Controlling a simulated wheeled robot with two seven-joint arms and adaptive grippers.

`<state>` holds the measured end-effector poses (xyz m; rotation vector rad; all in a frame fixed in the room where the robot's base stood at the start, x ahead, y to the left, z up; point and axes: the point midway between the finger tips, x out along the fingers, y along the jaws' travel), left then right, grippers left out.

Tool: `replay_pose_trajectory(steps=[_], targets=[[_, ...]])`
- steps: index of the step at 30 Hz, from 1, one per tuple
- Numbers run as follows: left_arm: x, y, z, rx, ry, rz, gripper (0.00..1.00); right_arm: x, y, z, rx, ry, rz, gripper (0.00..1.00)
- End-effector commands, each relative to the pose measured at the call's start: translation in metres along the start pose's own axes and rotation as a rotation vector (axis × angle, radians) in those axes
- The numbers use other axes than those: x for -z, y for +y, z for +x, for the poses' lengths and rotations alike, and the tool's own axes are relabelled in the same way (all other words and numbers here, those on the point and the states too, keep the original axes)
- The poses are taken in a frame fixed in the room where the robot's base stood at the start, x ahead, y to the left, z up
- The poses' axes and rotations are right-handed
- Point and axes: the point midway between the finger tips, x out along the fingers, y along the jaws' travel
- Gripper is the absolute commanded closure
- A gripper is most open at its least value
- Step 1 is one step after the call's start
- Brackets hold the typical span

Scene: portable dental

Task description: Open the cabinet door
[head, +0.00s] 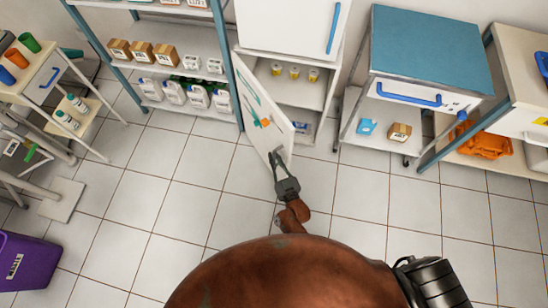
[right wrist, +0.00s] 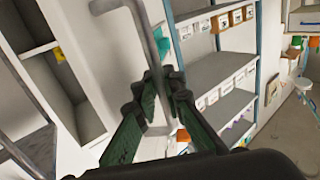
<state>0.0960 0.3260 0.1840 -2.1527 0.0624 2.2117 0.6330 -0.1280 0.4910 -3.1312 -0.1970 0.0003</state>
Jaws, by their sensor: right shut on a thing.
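The white cabinet (head: 300,108) stands at the back centre. Its lower door (head: 262,95) is swung open, its free edge out toward me, and carries green and orange marks. Inside, yellow-topped containers (head: 294,72) stand on a shelf and a small box sits at the bottom. My right gripper (head: 277,158) is at the lower free end of this door. In the right wrist view, the gripper's dark green fingers (right wrist: 163,85) are closed around a grey bar handle (right wrist: 132,30). The upper door (head: 290,25), with a blue handle, is shut. My left gripper is not in view.
A shelf rack (head: 190,45) with boxes and bottles stands close left of the open door. A blue-topped cart (head: 425,50) stands to the right. A purple bin (head: 25,262) is at the lower left. Tiled floor (head: 185,195) around the gripper is clear.

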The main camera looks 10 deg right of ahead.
Motion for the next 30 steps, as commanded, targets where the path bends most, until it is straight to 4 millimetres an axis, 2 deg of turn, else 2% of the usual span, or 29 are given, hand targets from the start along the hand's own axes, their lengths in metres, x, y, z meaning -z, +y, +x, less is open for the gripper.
replay_pose_trajectory(steps=[2,3,6,13,17,20,30], targets=[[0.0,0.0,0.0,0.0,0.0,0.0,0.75,-0.001,-0.001,0.0,0.002,-0.003,-0.001,1.0],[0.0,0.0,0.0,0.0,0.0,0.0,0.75,-0.001,-0.001,0.0,0.002,-0.003,-0.001,0.89],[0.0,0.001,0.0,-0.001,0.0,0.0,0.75,-0.001,-0.001,0.0,0.002,-0.002,0.0,0.84],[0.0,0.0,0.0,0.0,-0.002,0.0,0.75,-0.001,-0.002,0.0,0.003,-0.001,0.0,0.84],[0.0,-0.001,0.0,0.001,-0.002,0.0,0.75,-0.001,-0.002,-0.007,0.003,-0.001,0.0,0.84],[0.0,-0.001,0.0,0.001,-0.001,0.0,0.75,-0.001,-0.002,-0.022,0.003,-0.003,-0.001,0.84],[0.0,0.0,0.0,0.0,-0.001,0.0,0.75,-0.002,-0.001,-0.092,0.002,-0.004,0.0,0.84]])
